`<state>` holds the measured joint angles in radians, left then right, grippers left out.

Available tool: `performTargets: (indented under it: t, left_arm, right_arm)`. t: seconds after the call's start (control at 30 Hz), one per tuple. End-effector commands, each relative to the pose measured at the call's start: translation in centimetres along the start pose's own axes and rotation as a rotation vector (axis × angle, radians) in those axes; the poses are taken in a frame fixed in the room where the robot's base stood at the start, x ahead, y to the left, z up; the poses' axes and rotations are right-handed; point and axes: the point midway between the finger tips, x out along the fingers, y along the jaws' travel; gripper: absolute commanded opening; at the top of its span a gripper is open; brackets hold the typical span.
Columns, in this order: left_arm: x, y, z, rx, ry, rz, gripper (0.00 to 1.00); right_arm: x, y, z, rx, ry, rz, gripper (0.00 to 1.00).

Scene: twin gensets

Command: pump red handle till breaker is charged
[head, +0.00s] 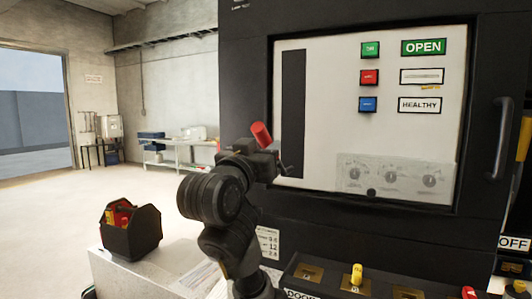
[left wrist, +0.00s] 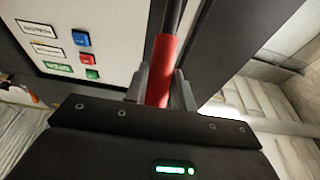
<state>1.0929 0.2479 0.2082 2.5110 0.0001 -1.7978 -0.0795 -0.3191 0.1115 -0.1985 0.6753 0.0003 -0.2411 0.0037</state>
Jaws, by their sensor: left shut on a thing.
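The red handle (head: 261,134) sticks up tilted from my left gripper (head: 268,158), in front of the breaker's white panel (head: 335,100). In the left wrist view, the handle's red grip (left wrist: 167,62) lies between the two fingers of my left gripper (left wrist: 161,90), which are shut on it; a dark bar continues from the grip. The panel has a dark vertical slot (head: 293,115), a green OPEN flag (head: 424,47), a white flag (head: 422,76) too small to read, and a HEALTHY label (head: 421,105). My right gripper is not in view.
Green (head: 370,50), red (head: 370,77) and blue (head: 368,104) buttons sit on the panel. A clear cover (head: 395,176) lies over dials below. A black caddy (head: 132,236) stands on a white surface at lower left. The floor behind is open.

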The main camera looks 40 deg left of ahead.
Motion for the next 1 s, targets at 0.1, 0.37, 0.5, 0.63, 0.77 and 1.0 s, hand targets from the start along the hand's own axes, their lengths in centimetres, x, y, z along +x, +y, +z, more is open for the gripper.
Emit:
performTargets:
  t: [0.1, 0.37, 0.5, 0.63, 0.77, 1.0]
  left_arm:
    - [-0.2, -0.3, 0.4, -0.002, -0.004, -0.005, 0.00]
    - [0.9, -0.4, -0.9, -0.004, -0.004, -0.007, 0.00]
    - [3.4, -0.3, -3.0, -0.003, -0.004, -0.005, 0.00]
    - [4.3, -0.2, -3.5, -0.005, 0.000, -0.003, 0.00]
    - [4.8, -0.2, -3.7, -0.003, 0.000, -0.003, 0.00]
    - [9.1, -0.2, -5.7, -0.003, -0.001, -0.002, 0.00]
  right_arm:
    - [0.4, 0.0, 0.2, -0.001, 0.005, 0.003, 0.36]
    - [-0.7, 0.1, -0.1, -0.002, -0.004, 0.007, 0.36]
    - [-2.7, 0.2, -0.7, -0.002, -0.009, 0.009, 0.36]
    - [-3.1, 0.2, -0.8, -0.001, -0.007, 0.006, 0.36]
    - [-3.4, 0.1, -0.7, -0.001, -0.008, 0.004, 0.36]
    - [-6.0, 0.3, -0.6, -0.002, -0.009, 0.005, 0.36]
